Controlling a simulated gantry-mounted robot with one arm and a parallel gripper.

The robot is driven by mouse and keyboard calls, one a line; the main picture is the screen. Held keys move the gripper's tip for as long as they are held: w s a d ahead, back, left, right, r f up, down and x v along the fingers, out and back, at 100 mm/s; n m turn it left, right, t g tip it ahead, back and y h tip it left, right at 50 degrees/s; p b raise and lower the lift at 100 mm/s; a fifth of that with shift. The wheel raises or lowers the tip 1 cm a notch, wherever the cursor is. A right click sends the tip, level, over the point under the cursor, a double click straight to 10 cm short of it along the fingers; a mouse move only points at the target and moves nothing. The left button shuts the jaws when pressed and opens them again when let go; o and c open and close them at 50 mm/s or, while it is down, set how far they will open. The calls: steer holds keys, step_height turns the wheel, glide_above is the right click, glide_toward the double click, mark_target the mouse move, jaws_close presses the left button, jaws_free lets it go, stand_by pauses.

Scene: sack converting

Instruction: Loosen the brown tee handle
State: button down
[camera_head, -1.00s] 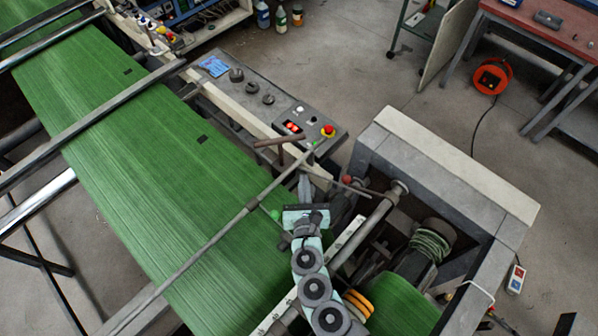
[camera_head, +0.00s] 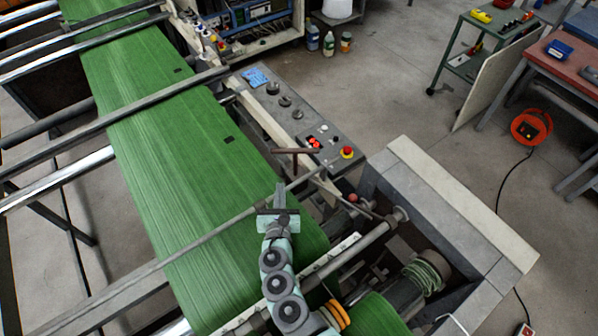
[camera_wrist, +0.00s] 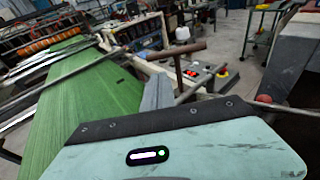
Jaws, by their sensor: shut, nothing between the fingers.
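The brown tee handle (camera_head: 295,151) stands by the edge of the green web, near the control panel. Its crossbar lies roughly level on a short stem. In the wrist view the tee handle (camera_wrist: 183,52) shows beyond my fingers, a little to their right. My gripper (camera_head: 280,190) is shut and empty, below and slightly left of the handle in the head view, over the web and apart from the handle. The closed fingers also show in the wrist view (camera_wrist: 158,92), above the dark front edge of the gripper body.
A long bar (camera_head: 215,232) crosses the green web (camera_head: 150,130) close to my gripper. The control panel (camera_head: 290,110), with its red button (camera_head: 347,152), lies behind the handle. A grey machine frame (camera_head: 455,215) stands to the right. Open floor lies beyond.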

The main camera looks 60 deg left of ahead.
mark_target(280, 153)
steer(key=x, duration=1.3)
steer(key=shift+a, duration=0.35)
steer(key=shift+f, duration=0.1)
steer(key=shift+w+a+m+t+h, duration=0.15)
steer(key=shift+a+m+t+h, duration=0.25)
steer(key=shift+a+m+t, duration=0.25)
steer(key=shift+a+f+m+t+h+p, duration=0.1)
steer(key=shift+a+m+t+h+p, duration=0.1)
steer(key=shift+m+t+h+p, duration=0.25)
steer(key=shift+w, duration=0.1)
